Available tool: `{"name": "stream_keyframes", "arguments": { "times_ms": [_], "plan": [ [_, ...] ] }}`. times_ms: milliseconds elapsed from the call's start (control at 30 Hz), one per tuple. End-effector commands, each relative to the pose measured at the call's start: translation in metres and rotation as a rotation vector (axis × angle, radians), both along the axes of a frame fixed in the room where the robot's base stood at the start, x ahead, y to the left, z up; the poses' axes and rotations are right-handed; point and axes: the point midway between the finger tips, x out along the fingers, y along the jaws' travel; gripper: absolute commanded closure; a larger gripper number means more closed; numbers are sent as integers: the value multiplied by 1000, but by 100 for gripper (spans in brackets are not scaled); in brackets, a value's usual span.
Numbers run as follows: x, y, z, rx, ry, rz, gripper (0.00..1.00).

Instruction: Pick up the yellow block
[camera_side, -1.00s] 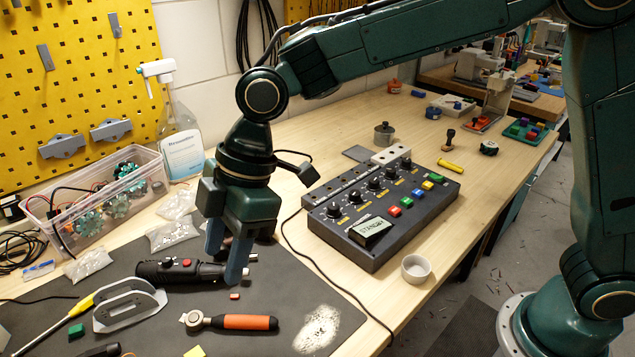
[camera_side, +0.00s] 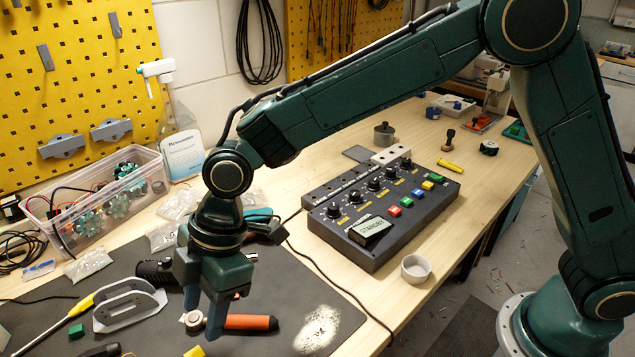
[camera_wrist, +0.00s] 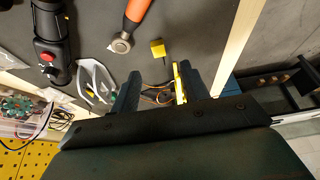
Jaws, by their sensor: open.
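The yellow block (camera_side: 195,352) is at the bottom edge of the side view, partly cut off, on the dark mat (camera_side: 270,285). In the wrist view the yellow block (camera_wrist: 158,48) lies whole, beyond my fingertips and beside the round metal head of the orange-handled tool (camera_wrist: 120,45). My gripper (camera_side: 203,312) is open and empty, pointing down, with its fingers in front of that tool's head in the side view. The wrist view shows the two fingers (camera_wrist: 157,78) apart, with nothing held between them.
A black tool with a red button (camera_side: 152,272) lies partly behind my gripper. A grey handled piece (camera_side: 128,308), a green block (camera_side: 76,331) and a long yellow-handled tool (camera_side: 80,306) lie left. A control box (camera_side: 385,225) and small cup (camera_side: 416,268) stand right.

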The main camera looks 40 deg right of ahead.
Motion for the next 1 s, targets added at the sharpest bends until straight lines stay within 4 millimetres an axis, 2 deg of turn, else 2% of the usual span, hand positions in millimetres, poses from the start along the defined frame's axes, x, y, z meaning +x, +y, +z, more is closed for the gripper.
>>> {"name": "stream_keyframes", "arguments": {
  "times_ms": [100,200,567,1000],
  "plan": [
    [0,6,-14,-1,1,2,55],
    [0,8,-19,1,0,1,55],
    [0,10,-26,0,0,0,55],
    [2,24,-67,0,0,1,55]
  ]
}}
